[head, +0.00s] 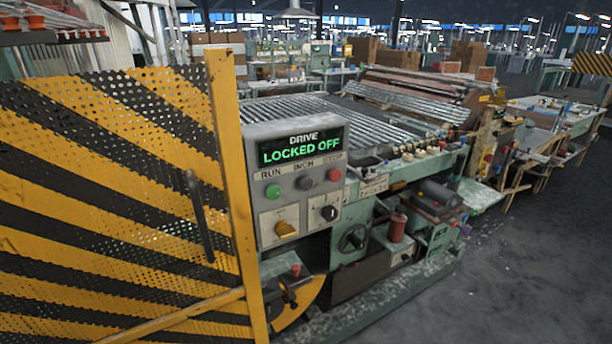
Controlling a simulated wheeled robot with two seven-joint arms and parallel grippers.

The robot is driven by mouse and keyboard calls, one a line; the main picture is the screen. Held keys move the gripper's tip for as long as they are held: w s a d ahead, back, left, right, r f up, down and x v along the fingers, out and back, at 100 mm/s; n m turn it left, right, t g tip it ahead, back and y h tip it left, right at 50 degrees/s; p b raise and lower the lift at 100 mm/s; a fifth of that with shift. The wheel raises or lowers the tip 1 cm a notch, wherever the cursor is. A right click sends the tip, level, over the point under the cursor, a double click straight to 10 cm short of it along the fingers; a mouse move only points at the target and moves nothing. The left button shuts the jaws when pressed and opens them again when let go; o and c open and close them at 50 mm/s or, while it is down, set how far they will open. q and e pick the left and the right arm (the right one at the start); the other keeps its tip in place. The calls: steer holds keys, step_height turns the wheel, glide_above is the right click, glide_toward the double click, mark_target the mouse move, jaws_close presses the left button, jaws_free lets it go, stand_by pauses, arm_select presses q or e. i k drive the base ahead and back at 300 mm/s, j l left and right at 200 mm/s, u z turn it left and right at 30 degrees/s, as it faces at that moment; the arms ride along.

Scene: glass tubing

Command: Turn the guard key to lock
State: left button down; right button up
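A grey control box (295,185) is fixed on the machine just right of the striped guard. A yellow-brown key or knob (285,229) sits on the lower left plate, looking roughly level. A black knob (329,213) sits on the lower right plate. The small plate labels are too small to read. Neither gripper shows in the head view.
A yellow and black perforated guard (110,190) with a dark handle (199,215) fills the left side. Glass tubes (330,115) lie on the green machine behind the box. The floor (520,280) at the right is clear.

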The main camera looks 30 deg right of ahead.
mark_target(284, 231)
steer(key=z, duration=0.9)
